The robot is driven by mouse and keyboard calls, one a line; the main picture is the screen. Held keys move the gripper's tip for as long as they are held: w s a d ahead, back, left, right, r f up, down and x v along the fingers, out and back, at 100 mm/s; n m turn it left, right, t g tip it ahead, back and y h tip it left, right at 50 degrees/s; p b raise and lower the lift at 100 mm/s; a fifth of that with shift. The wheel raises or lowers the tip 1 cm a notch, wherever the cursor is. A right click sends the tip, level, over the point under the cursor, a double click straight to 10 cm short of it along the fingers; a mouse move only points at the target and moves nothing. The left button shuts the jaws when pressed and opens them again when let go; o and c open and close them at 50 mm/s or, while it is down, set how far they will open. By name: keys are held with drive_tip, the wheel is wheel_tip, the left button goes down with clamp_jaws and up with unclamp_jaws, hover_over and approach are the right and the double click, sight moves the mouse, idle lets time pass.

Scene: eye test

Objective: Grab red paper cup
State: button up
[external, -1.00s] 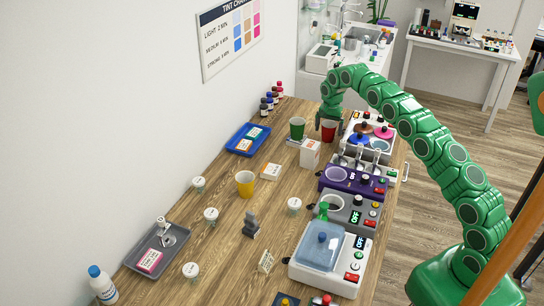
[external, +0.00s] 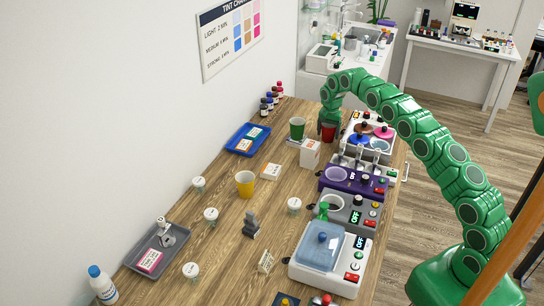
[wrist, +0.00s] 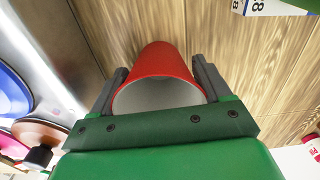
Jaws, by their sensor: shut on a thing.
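The red paper cup (external: 328,133) stands at the far part of the wooden table, below my gripper (external: 328,119). In the wrist view the red cup (wrist: 165,80) lies between the two dark fingers of my gripper (wrist: 160,82), one on each side. The gripper is shut on the cup. The cup's open mouth with its pale inside faces the camera. In the external view my gripper hides part of the cup's upper side. I cannot tell whether the cup's base touches the table.
A green cup (external: 297,128) and a white box (external: 310,153) stand close on the left. A machine with coloured round lids (external: 368,136) is close on the right. A yellow cup (external: 245,184) and a blue tray (external: 237,146) are farther left.

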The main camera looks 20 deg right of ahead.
sight(329, 125)
drive_tip(key=shift+r, duration=0.1)
drive_tip(key=shift+r, duration=1.55)
drive_tip(key=shift+s+d+r, duration=0.1)
drive_tip(key=shift+s+r, duration=0.55)
drive_tip(key=s+d+r, duration=0.1)
drive_tip(key=s+r, duration=0.7)
drive_tip(key=s, duration=0.4)
drive_tip(key=shift+s+d+r, duration=0.2)
drive_tip(key=shift+s+d, duration=0.05)
drive_tip(key=shift+d, duration=0.15)
